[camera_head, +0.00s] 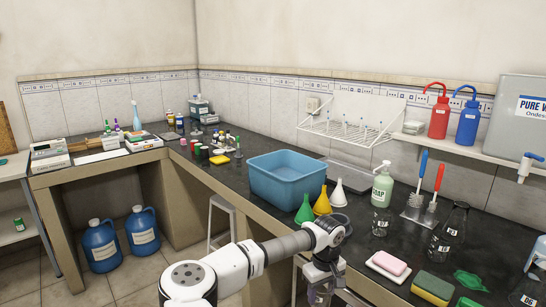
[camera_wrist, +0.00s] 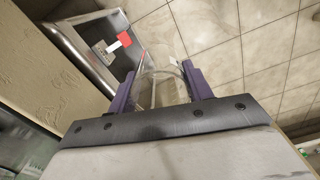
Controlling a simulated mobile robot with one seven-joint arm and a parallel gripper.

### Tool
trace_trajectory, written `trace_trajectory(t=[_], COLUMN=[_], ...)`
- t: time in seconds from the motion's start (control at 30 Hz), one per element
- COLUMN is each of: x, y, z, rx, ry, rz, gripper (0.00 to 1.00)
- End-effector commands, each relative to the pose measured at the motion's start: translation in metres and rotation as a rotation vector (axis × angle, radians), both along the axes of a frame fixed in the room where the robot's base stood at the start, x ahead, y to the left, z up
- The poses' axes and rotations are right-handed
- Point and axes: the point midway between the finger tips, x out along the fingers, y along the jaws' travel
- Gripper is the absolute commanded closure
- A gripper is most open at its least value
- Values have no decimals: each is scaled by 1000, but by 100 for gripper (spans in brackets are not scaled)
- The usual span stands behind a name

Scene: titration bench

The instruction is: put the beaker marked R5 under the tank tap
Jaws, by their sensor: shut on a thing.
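My gripper (camera_head: 322,284) is at the bottom centre of the head view, in front of the counter edge. In the wrist view its purple fingers (camera_wrist: 158,88) are closed on a clear glass beaker (camera_wrist: 162,74). No R5 mark is readable on it. The grey water tank (camera_head: 526,108), with a "PURE W..." label, is at the far right of the head view. Its white tap (camera_head: 525,170) with a blue handle hangs over the counter's right end, well to the right of my gripper. The spot directly beneath the tap is partly out of frame.
A shelf (camera_head: 450,143) carries wash bottles.

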Motion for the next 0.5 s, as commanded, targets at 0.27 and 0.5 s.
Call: trace_trajectory(t=[0.27, 0.5], x=[-17, -50], y=[64, 107], z=[-101, -183], rx=[-2, -2], ry=[5, 4], rz=[-146, -297], gripper=[73, 73])
